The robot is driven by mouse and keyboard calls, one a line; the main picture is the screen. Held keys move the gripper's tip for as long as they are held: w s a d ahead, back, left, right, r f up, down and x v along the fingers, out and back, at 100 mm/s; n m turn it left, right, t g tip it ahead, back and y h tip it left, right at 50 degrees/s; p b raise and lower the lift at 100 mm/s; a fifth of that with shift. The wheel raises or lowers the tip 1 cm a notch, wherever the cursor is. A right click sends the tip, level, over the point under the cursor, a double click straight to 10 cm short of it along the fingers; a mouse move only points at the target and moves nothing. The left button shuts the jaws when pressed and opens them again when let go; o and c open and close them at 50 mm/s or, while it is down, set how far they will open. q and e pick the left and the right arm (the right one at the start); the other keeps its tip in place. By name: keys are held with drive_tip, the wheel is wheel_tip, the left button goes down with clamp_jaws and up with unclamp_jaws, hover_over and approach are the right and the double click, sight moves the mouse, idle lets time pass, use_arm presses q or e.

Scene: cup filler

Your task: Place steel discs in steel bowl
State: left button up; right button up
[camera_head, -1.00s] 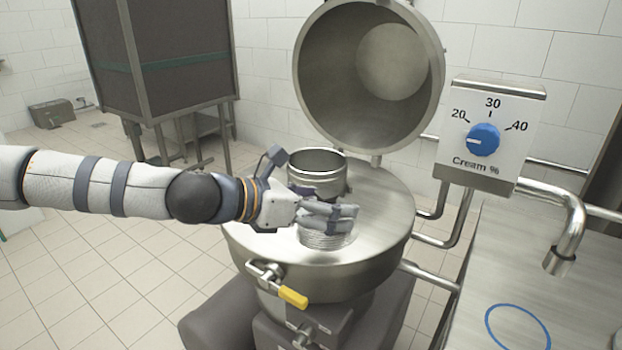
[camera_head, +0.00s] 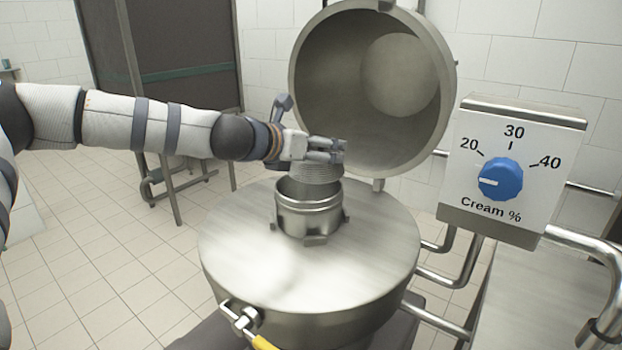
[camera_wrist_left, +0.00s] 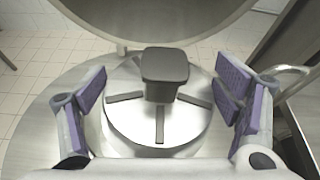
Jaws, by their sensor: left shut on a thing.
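My left gripper (camera_head: 334,151) is shut on a stack of steel discs (camera_head: 318,175), a ribbed grey cylinder hanging below the fingers. The stack is directly above the steel bowl (camera_head: 308,222), with its lower edge at or near the bowl's rim; I cannot tell whether it is inside. The bowl stands upright on the round steel top of the machine (camera_head: 370,240). In the left wrist view the fingers flank the round top of the discs (camera_wrist_left: 128,128), which has radial bars and a dark square post (camera_wrist_left: 165,68) in the middle. The right gripper is out of view.
The large round lid (camera_head: 330,100) stands open behind the bowl. A panel with a blue dial (camera_head: 500,179) marked Cream % stands at right, with steel pipes beneath. A yellow-handled valve (camera_head: 263,342) is at the front. The machine top around the bowl is clear.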

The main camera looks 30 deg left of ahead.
use_arm(q)
drive_tip(key=f, duration=0.1)
drive_tip(key=w+a+f, duration=0.1)
drive_tip(key=a+f, duration=0.1)
drive_tip(key=f, duration=0.1)
drive_tip(key=shift+w+a+b, duration=0.1)
drive_tip(key=shift+w+b, duration=0.2)
drive_tip(key=shift+b, duration=0.05)
drive_tip(key=shift+w+a+f+b, duration=0.15)
drive_tip(key=shift+f+b, duration=0.35)
drive_tip(key=shift+f, duration=0.65)
drive_tip(key=shift+w+a+f+b, duration=0.15)
drive_tip(key=shift+f+b, duration=0.3)
drive_tip(key=shift+f, duration=0.65)
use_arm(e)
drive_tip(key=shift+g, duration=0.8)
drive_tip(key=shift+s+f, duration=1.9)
use_arm(q)
drive_tip(key=shift+s, duration=0.1)
drive_tip(key=o, duration=1.9)
drive_tip(key=shift+s+f, duration=0.1)
